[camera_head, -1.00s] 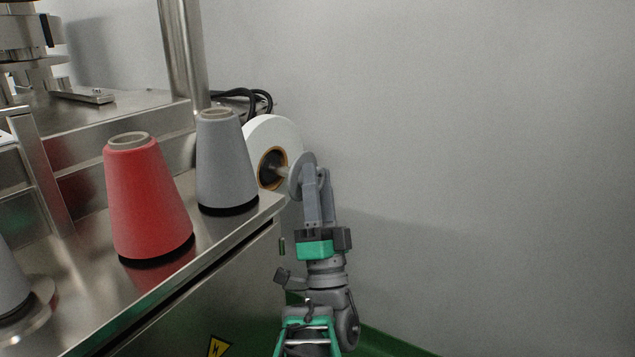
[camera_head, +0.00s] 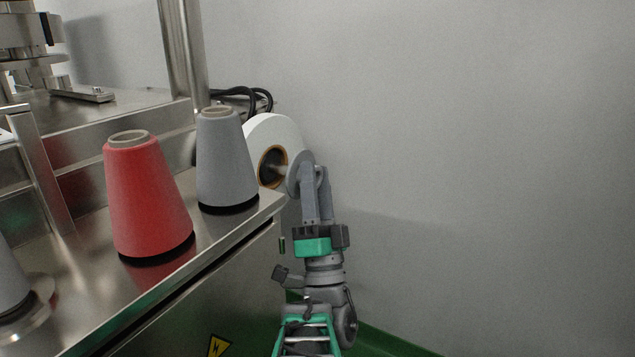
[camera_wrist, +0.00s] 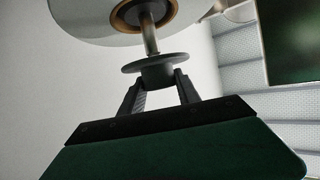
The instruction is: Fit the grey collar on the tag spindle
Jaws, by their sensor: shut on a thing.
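The grey collar (camera_head: 301,175) is a disc with a short hub. My gripper (camera_head: 316,170) is shut on it beside the white tag roll (camera_head: 282,129). In the wrist view the collar (camera_wrist: 155,66) sits between the fingertips of my gripper (camera_wrist: 158,80). The metal tag spindle (camera_wrist: 150,36) sticks out from the roll's dark core, and its end meets the collar's disc. I cannot tell whether the spindle is inside the collar's bore. In the head view the spindle (camera_head: 283,169) shows as a short piece between the roll and the collar.
A grey cone (camera_head: 226,160) and a red cone (camera_head: 147,198) stand on the steel bench (camera_head: 120,318), left of my arm. Black cables (camera_head: 246,93) lie behind the grey cone. The space right of my arm is clear up to the pale wall (camera_head: 480,130).

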